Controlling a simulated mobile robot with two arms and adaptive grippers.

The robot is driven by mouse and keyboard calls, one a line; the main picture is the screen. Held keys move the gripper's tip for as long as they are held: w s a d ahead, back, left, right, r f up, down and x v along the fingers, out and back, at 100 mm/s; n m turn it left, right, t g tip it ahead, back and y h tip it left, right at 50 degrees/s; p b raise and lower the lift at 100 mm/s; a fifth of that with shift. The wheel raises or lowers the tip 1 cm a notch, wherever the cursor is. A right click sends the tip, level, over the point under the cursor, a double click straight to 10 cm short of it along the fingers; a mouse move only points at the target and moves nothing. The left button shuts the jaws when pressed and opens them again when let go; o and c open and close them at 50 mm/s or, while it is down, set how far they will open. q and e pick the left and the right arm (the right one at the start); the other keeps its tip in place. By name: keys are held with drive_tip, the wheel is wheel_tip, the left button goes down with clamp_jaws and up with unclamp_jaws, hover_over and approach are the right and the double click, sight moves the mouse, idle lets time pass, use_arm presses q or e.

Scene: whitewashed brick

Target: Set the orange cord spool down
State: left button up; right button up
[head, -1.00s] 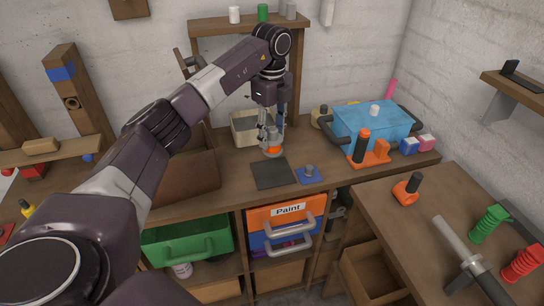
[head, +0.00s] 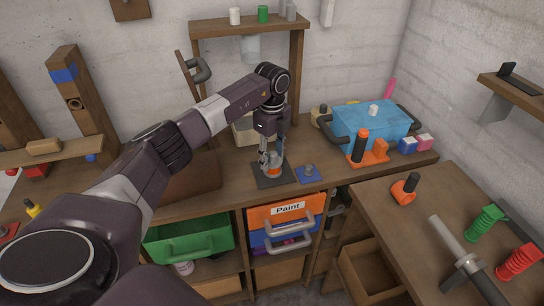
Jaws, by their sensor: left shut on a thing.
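My left gripper (head: 272,165) is shut on the orange cord spool (head: 275,170), of which a small orange band and grey parts show between the fingers. The spool is upright at the dark square mat (head: 262,182) on the workbench. I cannot tell whether its base touches the mat. The fingers hide much of the spool. My right gripper is not in view.
A small blue pad with a grey knob (head: 309,172) lies just right of the mat. A blue toolbox (head: 372,122) and an orange-based tool (head: 372,155) stand further right. A pale bin (head: 243,130) is behind the arm. The bench front edge is close.

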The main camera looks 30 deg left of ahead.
sight(272, 153)
use_arm(q)
drive_tip(key=o, duration=1.2)
drive_tip(key=shift+f, duration=0.1)
drive_tip(key=shift+o, duration=0.2)
wheel_tip(272, 153, up, 12)
drive_tip(key=b, duration=0.3)
drive_tip(key=shift+r, duration=0.2)
